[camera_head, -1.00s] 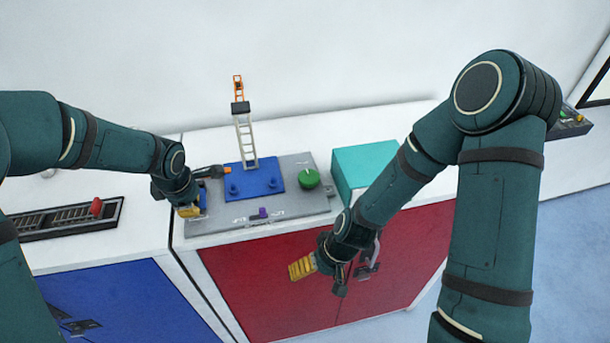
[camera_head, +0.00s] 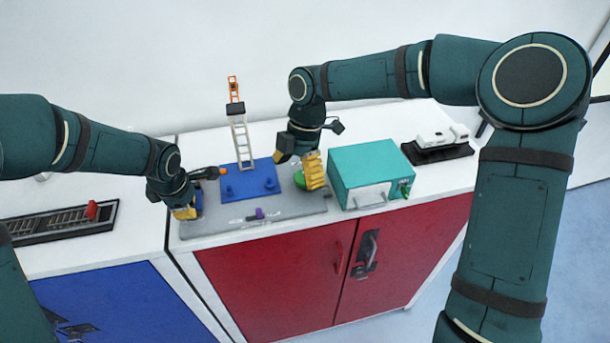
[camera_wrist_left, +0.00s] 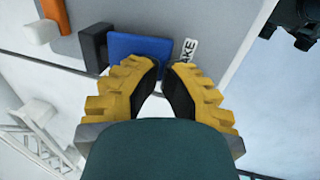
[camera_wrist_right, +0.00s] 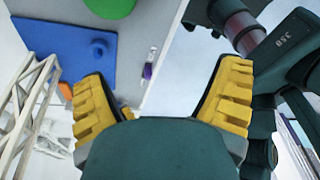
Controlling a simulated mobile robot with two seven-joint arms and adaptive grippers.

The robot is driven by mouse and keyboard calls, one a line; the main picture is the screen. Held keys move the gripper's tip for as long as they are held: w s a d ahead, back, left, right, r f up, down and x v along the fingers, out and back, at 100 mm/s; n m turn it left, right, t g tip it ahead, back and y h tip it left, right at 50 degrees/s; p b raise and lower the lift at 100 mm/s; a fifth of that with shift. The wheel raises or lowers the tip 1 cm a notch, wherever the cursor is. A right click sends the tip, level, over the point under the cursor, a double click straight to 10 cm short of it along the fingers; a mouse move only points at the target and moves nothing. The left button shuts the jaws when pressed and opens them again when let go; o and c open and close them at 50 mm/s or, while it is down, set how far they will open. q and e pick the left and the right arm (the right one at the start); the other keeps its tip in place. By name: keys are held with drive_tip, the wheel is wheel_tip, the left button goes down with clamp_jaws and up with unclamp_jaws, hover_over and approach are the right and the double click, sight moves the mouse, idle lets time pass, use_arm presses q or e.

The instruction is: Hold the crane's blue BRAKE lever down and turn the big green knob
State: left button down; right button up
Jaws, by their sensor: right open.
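The big green knob (camera_head: 299,179) sits on the right part of the grey crane panel (camera_head: 290,209), partly hidden behind my right gripper. My right gripper (camera_head: 303,168) is open and empty, pointing down right by the knob; I cannot tell whether it touches it. The knob (camera_wrist_right: 108,6) is cut off at the top of the right wrist view. My left gripper (camera_head: 188,212) is at the panel's left end, fingertips together against the blue BRAKE lever (camera_wrist_left: 138,50). The BRAKE label (camera_wrist_left: 186,51) is beside the lever. How far down the lever is cannot be told.
The crane's lattice mast (camera_head: 241,140) rises from a blue plate (camera_head: 248,182) left of my right gripper. A teal box (camera_head: 370,165) stands close right of the panel. A purple part (camera_head: 260,213) is at the panel's front. Red cabinet doors (camera_head: 280,285) lie below.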

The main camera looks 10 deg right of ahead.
drive_tip(key=w+d+r+n+t+h, duration=0.1)
drive_tip(key=w+d+r+n+h, duration=0.1)
drive_tip(key=w+d+r+n, duration=0.1)
drive_tip(key=shift+w+r+n+t, duration=0.4)
drive_tip(key=shift+w+r, duration=0.45)
drive_tip(key=shift+w, duration=0.35)
drive_tip(key=shift+f, duration=0.1)
wheel_tip(320, 180, down, 12)
drive_tip(key=shift+r, duration=0.1)
drive_tip(key=c, duration=1.2)
